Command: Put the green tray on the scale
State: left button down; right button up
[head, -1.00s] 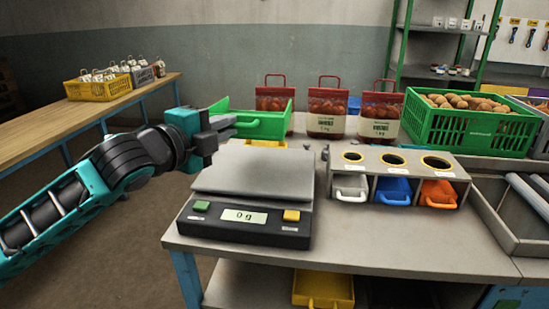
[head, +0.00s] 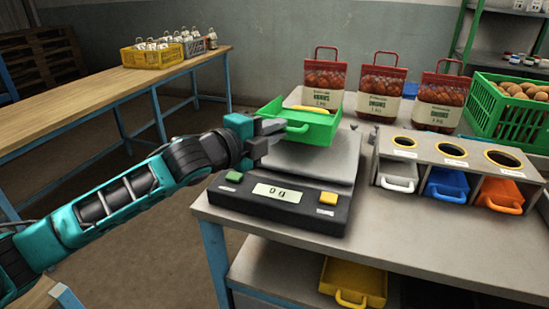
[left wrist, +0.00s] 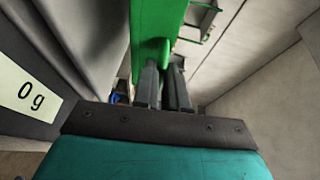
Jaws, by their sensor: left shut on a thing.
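The green tray (head: 318,130) is in the head view at the far edge of the scale's pan, and its green side also shows in the left wrist view (left wrist: 155,22). My left gripper (head: 282,128) is shut on the tray's front handle; its fingers (left wrist: 165,85) meet at the green handle in the left wrist view. The scale (head: 338,208) stands at the table's front left corner with a bare grey pan (head: 315,165), and its display reads 0 g. I cannot tell whether the tray touches the pan. My right gripper is not in view.
Red sacks labelled onions (head: 380,88) stand behind. Right of the scale is a grey holder (head: 440,150) with white, blue and orange scoops. A green crate (head: 508,107) is at the far right. A yellow tray (head: 355,280) sits on the lower shelf.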

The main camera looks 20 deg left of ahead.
pick_arm(q)
notch_tip(320, 180, down, 6)
jog(key=shift+r+b, duration=0.25)
jog(key=shift+b, duration=0.2)
jog(key=c, duration=1.2)
grip_release()
jog(key=shift+o, duration=0.2)
jog(key=shift+s, duration=0.1)
jog(key=v, duration=1.2)
jog(key=shift+b, duration=0.35)
